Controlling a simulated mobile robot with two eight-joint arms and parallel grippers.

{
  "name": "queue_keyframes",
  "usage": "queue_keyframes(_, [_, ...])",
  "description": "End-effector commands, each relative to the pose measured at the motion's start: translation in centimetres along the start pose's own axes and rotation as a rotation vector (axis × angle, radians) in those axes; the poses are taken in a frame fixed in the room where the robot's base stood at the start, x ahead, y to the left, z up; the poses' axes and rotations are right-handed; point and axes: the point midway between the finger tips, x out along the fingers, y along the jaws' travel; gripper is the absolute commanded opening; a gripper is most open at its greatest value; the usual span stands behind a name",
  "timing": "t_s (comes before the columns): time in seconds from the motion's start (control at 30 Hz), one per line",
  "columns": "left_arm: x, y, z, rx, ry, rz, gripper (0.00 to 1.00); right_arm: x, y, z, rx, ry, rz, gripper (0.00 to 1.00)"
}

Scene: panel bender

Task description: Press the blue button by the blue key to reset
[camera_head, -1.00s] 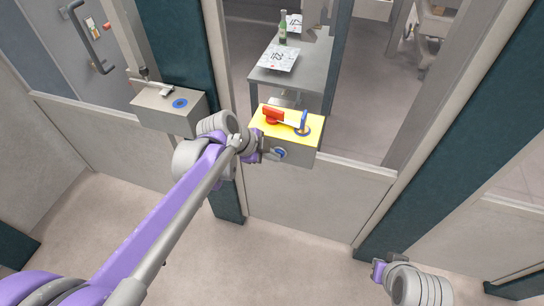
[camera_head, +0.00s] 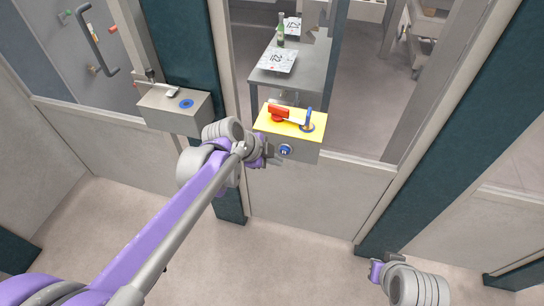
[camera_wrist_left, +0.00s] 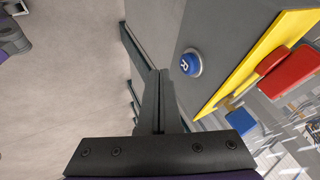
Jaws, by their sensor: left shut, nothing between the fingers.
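The blue button (camera_head: 285,150) sits on the front face of a grey box (camera_head: 305,153) with a yellow top. In the left wrist view the button (camera_wrist_left: 190,63) is round and carries a white letter R. The blue key (camera_head: 308,117) stands on the yellow top, near a red handle (camera_head: 280,112); in the wrist view the key's blue part (camera_wrist_left: 241,121) shows beyond the yellow edge. My left gripper (camera_head: 277,160) is shut and empty, just left of and below the button. In the wrist view its fingertips (camera_wrist_left: 160,73) appear apart from the button. My right gripper (camera_head: 375,271) is at lower right, its fingers unclear.
Another grey box (camera_head: 160,117) with a blue round disc (camera_head: 186,104) is on the wall to the left. Behind the opening stands a grey table (camera_head: 310,67) with a green bottle (camera_head: 281,35). Dark green posts flank the box. The floor in front is clear.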

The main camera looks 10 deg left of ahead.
Motion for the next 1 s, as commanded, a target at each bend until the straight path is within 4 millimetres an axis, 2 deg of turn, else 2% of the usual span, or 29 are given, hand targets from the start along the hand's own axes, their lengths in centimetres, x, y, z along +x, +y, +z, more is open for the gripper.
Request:
queue_keyframes(0.2, [-5.4,0.0,0.0,-0.002,-0.001,-0.002,0.00,-0.5,0.0,-0.6,0.000,0.006,0.000,0.00])
queue_keyframes(0.4, [-8.7,0.0,0.0,-0.002,-0.001,0.000,0.00,-0.7,0.0,-0.9,0.000,0.009,0.000,0.00])
queue_keyframes(0.6, [-10.0,0.1,0.0,0.000,-0.001,0.001,0.00,-0.7,0.0,-0.9,0.000,0.009,0.000,0.00])
queue_keyframes(1.0, [-10.0,0.1,0.0,0.001,0.000,0.001,0.00,-0.7,0.0,-0.9,0.000,0.009,0.000,0.00])
